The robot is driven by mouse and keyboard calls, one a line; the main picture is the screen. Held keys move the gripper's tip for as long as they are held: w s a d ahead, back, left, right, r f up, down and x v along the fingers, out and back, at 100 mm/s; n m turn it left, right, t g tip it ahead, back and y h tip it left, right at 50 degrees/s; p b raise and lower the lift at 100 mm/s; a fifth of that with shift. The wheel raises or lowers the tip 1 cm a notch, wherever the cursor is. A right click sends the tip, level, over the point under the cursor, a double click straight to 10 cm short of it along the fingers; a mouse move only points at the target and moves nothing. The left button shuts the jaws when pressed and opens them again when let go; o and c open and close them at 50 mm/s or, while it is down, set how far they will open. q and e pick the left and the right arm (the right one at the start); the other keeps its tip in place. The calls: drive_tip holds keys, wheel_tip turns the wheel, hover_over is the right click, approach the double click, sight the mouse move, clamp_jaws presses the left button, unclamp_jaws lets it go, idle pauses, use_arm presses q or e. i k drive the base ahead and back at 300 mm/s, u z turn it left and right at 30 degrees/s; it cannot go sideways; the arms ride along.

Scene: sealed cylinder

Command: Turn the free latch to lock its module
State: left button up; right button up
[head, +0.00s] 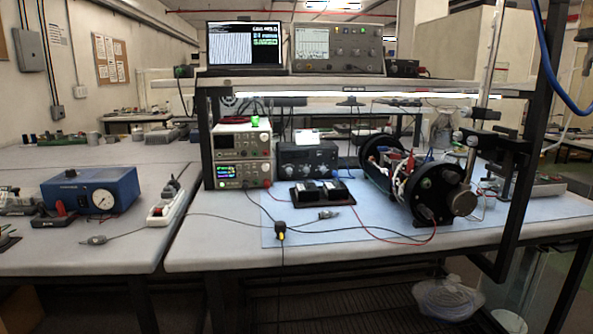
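A black holder (320,194) with dark modules in it lies on the blue mat, left of the cylinder assembly. The cylinder assembly lies on its side on the mat, with a black round end plate (432,192) facing me and wires and parts behind it. I cannot make out the latches or tell which one is free; they are too small at this distance. Neither of my grippers shows in the head view.
A blue mat (345,224) covers much of the bench, with thin cables across it. Stacked instruments (243,157) stand at the back left, under a shelf (330,84). A black upright post (531,130) stands at the right. A blue gauge box (90,190) sits on the left bench.

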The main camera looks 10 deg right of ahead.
sight(395, 157)
drive_tip(key=z, duration=1.9)
drive_tip(key=i, duration=1.85)
drive_tip(key=u, duration=1.05)
